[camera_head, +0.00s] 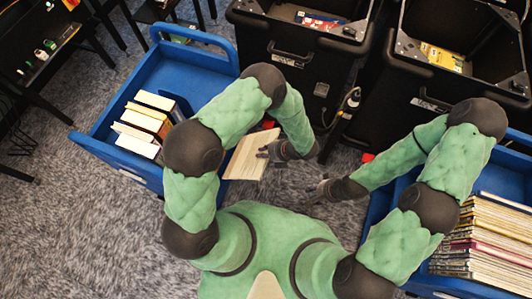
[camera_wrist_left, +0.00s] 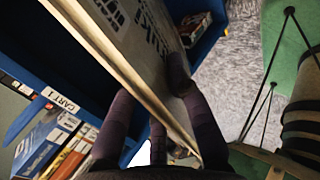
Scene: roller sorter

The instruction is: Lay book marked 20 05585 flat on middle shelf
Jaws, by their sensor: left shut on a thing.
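My left gripper (camera_head: 266,151) is shut on a thin, pale book (camera_head: 246,156), held tilted in the air beside the right side of the left blue cart (camera_head: 90,143). In the left wrist view the book (camera_wrist_left: 140,55) runs from the top left down between the dark fingers (camera_wrist_left: 160,105) of the left gripper. Large print shows on its cover, but I cannot read a number 20 05585. A label reading "CART 1" (camera_wrist_left: 60,101) is on the blue cart there. The middle shelf cannot be told apart clearly. My right gripper (camera_head: 314,191) looks open and empty in front of my body.
Several books (camera_head: 143,123) stand in the left cart's top. The right blue cart (camera_head: 372,208) holds a long row of books (camera_head: 490,240). Two black bins (camera_head: 300,45) (camera_head: 470,75) stand at the back. Carpet is clear at the lower left.

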